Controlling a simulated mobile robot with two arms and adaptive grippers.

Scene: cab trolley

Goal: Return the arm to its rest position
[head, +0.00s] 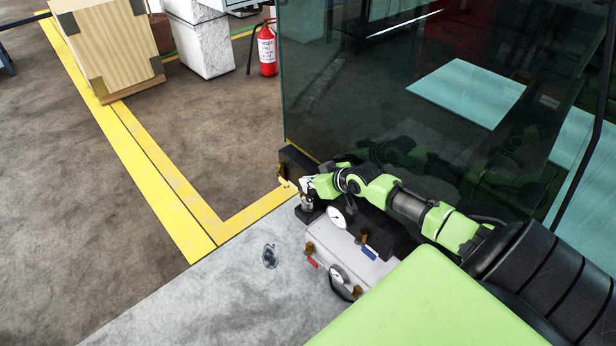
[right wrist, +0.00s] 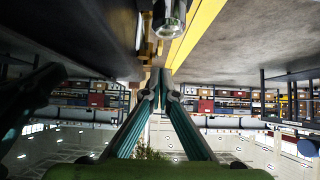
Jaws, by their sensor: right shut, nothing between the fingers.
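My right arm (head: 380,190), green and black, reaches in from the lower right of the head view along the glass panel. Its gripper (head: 297,184) is small in that view, near a black block (head: 296,162) at the glass panel's lower corner. In the right wrist view the two fingers of the right gripper (right wrist: 160,74) come together at the tips, with nothing held between them. A shiny round metal fitting (right wrist: 170,20) is just past the tips in that view; I cannot tell whether they touch it. My left gripper is not in view.
A light grey unit (head: 348,252) with dial gauges (head: 336,218) and brass fittings lies below my right arm. The large glass panel (head: 400,90) stands close behind the arm. A red extinguisher (head: 267,52) and a wooden crate (head: 108,45) stand farther back. Floor at left is clear.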

